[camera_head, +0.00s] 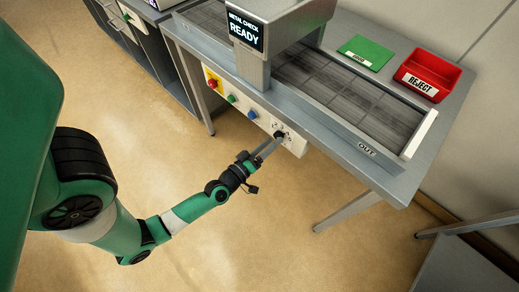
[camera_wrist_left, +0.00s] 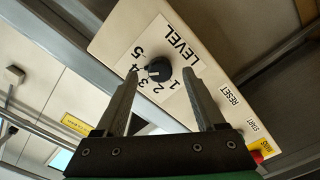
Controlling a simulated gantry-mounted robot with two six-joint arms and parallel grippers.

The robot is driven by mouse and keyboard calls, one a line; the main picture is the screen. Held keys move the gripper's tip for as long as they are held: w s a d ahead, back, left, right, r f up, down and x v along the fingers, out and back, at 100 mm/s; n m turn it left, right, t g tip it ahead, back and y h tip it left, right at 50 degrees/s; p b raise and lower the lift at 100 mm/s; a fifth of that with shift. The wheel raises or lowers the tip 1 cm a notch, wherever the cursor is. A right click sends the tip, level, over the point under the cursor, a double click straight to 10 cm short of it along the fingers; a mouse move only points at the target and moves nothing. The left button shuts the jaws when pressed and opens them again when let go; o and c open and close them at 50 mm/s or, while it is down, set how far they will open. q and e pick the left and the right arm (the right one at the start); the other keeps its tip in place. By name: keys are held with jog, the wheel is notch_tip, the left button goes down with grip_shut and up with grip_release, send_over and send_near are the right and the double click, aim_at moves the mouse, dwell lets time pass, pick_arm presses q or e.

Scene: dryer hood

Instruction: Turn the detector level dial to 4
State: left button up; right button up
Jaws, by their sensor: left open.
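The level dial (camera_wrist_left: 158,70) is a black round knob on a pale panel, with the numbers 1 to 5 around it and the word LEVEL beside it. A small light mark shows on its numbered side, but I cannot tell exactly which number it points at. In the head view the dial (camera_head: 280,134) is at the panel's right end. My left gripper (camera_head: 271,146) is open in front of it. In the left wrist view its two fingertips (camera_wrist_left: 160,76) lie to either side of the dial, with no clear contact. My right gripper is not in view.
The panel also carries a red button (camera_head: 213,84), a green button (camera_head: 232,99) and a blue button (camera_head: 253,114). The display (camera_head: 245,30) above reads METAL CHECK READY.

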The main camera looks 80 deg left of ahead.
pick_arm(q)
jog(key=p+v, duration=0.2)
jog(key=v, duration=0.8)
jog(key=shift+s, duration=0.2)
